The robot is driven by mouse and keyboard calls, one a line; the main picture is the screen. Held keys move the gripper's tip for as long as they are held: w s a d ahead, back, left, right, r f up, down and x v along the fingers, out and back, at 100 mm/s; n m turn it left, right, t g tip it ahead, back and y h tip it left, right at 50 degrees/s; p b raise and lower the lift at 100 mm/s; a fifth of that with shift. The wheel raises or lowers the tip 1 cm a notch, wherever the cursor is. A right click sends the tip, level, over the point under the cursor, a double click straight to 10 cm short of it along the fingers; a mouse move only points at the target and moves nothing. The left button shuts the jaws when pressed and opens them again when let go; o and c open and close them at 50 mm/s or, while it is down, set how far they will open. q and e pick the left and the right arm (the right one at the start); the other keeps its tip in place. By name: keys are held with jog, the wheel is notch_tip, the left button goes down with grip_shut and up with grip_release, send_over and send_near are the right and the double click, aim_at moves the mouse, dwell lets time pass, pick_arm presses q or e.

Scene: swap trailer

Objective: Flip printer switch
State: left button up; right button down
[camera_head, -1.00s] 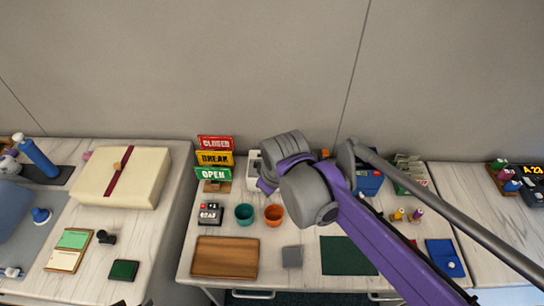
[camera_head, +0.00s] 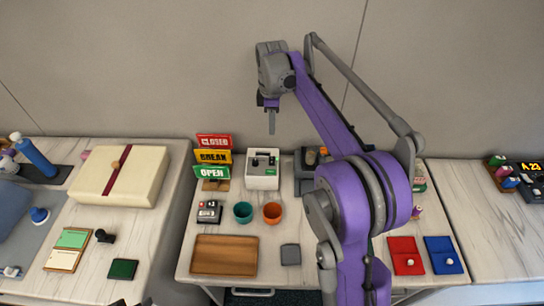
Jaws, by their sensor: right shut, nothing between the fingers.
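A small white box-shaped machine (camera_head: 262,181) stands at the back of the middle table. It has a dark panel with small controls on top, and it looks like the printer. I cannot make out which control is its switch or how it is set. My right gripper (camera_head: 271,122) hangs above and slightly behind this machine, pointing down, in front of the wall. Its fingers are shut and empty, apart from the machine. My left gripper is not in view.
The sign stand (camera_head: 213,157) is left of the white machine, and a dark grey device (camera_head: 305,172) is right. A teal cup (camera_head: 243,212) and an orange cup (camera_head: 272,213) stand in front. A wooden tray (camera_head: 225,256) lies nearer. My right arm covers the table's right part.

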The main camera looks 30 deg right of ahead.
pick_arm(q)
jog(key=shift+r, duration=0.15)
pick_arm(e)
jog(key=shift+w+r, duration=0.1)
jog(key=shift+w, duration=0.05)
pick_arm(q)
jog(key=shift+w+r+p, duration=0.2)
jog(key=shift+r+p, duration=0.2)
pick_arm(e)
jog(key=shift+w+d+r, duration=0.1)
jog(key=shift+w+d, duration=0.3)
jog(key=shift+w, duration=0.15)
